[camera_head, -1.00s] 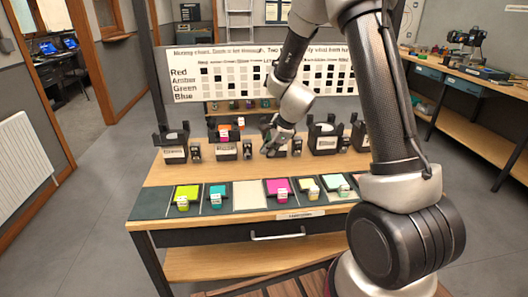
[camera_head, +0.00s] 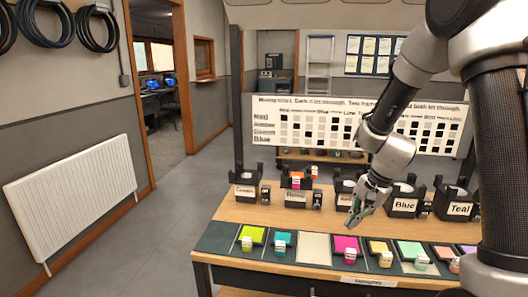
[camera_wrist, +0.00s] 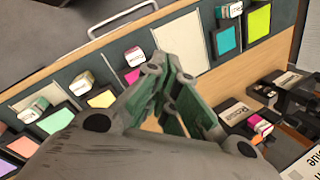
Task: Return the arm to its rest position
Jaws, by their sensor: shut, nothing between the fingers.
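My arm comes down from the upper right in the head view, with a black forearm and grey wrist. My gripper (camera_head: 357,214) is shut and empty. It is above the bench, in front of the row of black lamp units and behind the coloured swatches. In the wrist view, my gripper's green-padded fingers (camera_wrist: 172,88) come together over the bench. The third lamp unit (camera_head: 345,187) is partly hidden behind my gripper. The Blue unit (camera_head: 403,206) stands just right of it.
The wooden bench (camera_head: 262,215) carries a dark strip with coloured swatches, including a magenta one (camera_head: 346,243). A lettered board (camera_head: 270,103) stands behind. A white radiator (camera_head: 70,205) is at left, with clear floor between.

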